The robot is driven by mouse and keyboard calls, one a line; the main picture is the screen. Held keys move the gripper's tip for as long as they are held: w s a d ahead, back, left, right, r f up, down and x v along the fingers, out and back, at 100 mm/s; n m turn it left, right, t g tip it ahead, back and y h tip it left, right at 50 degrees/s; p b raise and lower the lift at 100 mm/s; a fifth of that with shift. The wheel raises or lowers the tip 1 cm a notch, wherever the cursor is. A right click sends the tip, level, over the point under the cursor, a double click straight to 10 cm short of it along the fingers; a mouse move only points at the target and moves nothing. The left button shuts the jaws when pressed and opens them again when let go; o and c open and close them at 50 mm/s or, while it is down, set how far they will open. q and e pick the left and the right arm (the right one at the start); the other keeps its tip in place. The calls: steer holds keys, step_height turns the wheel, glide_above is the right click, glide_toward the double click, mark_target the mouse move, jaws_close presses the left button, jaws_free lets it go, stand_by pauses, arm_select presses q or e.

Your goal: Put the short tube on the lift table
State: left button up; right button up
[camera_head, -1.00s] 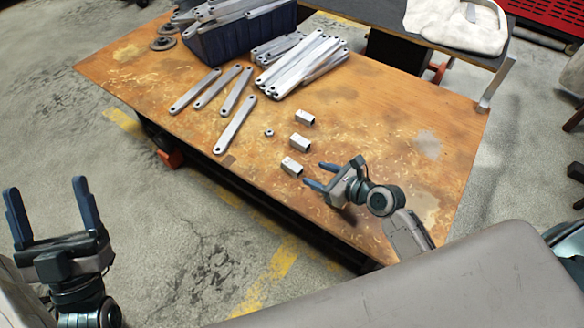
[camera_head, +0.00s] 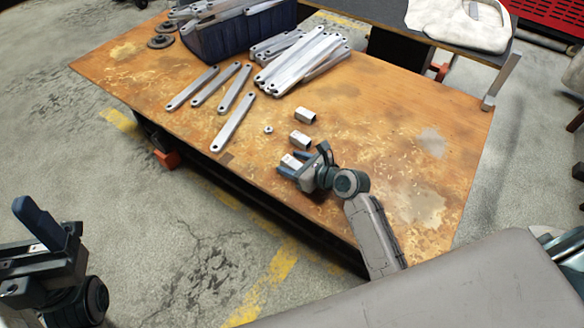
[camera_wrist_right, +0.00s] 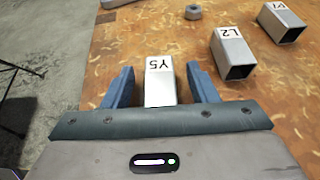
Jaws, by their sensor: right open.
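The nearest, marked Y5 (camera_head: 291,161), lies between the fingers of my open right gripper (camera_wrist_right: 159,74); in the right wrist view, slim gaps show between this tube (camera_wrist_right: 160,82) and both blue fingers. Farther along are the tube marked L2 (camera_wrist_right: 231,52) and one whose mark looks like V1 (camera_wrist_right: 281,23). My left gripper (camera_head: 50,232) is at the lower left, away from the table; its finger spacing is unclear. I cannot tell which surface is the lift table.
A nut (camera_head: 268,129) lies left of the tubes. Long flat bars (camera_head: 233,122) and a stack of bars (camera_head: 300,62) lie behind, by a dark blue bin (camera_head: 240,35) holding more bars. The table's right side is clear. A grey padded surface (camera_head: 430,290) is in front.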

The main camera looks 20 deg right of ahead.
steer(key=shift+w+a, duration=0.1)
steer(key=shift+w, duration=0.05)
steer(key=c, duration=1.1)
